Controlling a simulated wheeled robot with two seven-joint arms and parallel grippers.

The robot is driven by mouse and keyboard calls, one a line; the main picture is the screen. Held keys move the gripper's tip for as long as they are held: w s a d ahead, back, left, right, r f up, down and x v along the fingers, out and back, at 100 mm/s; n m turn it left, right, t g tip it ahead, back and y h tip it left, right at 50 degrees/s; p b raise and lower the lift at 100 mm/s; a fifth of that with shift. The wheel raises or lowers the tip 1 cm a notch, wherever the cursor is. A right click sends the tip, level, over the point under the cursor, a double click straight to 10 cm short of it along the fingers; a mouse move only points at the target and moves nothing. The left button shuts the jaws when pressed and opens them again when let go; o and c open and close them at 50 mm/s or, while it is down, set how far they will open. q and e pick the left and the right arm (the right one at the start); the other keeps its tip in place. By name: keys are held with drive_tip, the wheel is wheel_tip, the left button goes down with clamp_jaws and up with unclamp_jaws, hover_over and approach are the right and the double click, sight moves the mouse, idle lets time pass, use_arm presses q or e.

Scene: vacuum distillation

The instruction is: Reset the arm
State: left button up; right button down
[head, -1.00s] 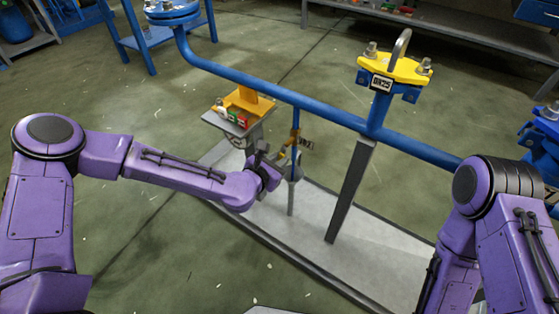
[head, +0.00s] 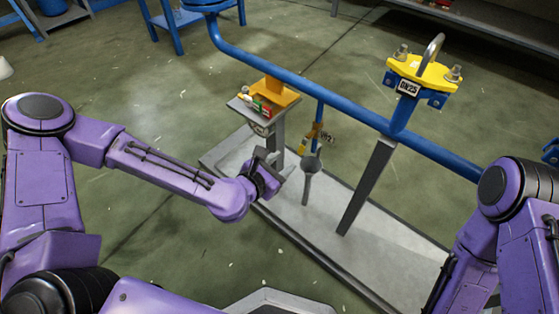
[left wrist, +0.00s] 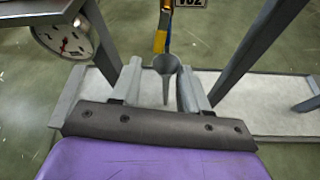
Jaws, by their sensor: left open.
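My left arm (head: 165,165) reaches in from the left in the head view. Its gripper (head: 283,172) is open, beside a grey funnel (head: 311,166) under a blue pipe branch. In the left wrist view, the open fingers (left wrist: 160,88) point toward the funnel (left wrist: 167,68), which appears between and beyond them. I see nothing held. My right arm (head: 510,220) is folded at the right edge of the head view, and its gripper is out of view.
A blue pipe (head: 290,76) crosses above a pale base plate (head: 385,250). A small stand (head: 250,115) holds coloured items. A dial gauge (left wrist: 62,38) shows at left. Floor (head: 135,235) is clear at lower left.

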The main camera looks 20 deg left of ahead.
use_arm(q)
drive_tip(key=shift+s+a+r, duration=0.15)
drive_tip(key=shift+s, duration=0.25)
